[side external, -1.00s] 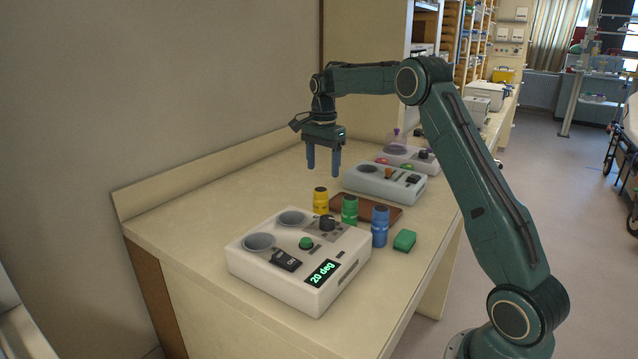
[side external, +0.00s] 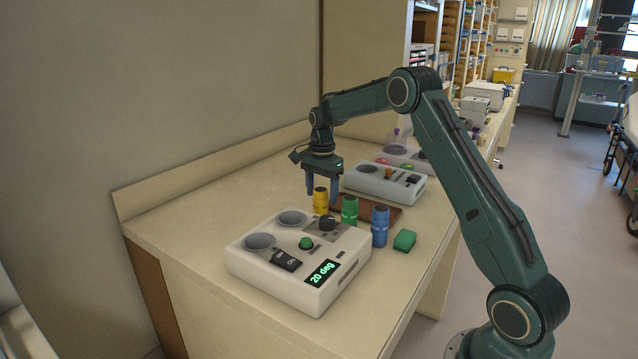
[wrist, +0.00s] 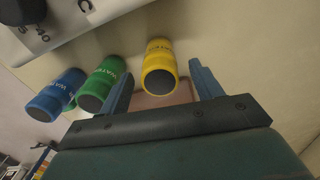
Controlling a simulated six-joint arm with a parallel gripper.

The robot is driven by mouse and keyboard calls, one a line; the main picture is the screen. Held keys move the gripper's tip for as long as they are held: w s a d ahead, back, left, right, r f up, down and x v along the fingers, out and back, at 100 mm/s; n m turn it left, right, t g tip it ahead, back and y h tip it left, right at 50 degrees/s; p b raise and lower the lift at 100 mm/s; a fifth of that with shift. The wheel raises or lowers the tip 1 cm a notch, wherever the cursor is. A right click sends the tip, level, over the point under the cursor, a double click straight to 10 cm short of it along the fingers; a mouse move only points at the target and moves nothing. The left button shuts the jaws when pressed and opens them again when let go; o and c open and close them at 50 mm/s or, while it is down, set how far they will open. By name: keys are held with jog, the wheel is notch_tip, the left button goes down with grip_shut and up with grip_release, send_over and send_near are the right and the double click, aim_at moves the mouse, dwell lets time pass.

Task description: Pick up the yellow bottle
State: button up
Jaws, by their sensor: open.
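The yellow bottle (side external: 320,200) stands upright on the bench behind the white device with the green display. My gripper (side external: 322,192) is open and pointing down, with its blue fingers low at the yellow bottle. In the side view one finger shows to each side of the bottle's top; whether they touch it I cannot tell.
A green bottle (side external: 349,210) and a blue bottle (side external: 380,226) stand in a row beside the yellow one. A brown tray (side external: 393,213), a green block (side external: 404,240) and the white device (side external: 290,284) are close by. A grey device (side external: 368,185) stands behind.

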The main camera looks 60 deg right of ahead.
aim_at(321, 200)
jog(key=shift+f, duration=1.55)
jog(key=shift+c, duration=0.3)
jog(key=c, duration=1.1)
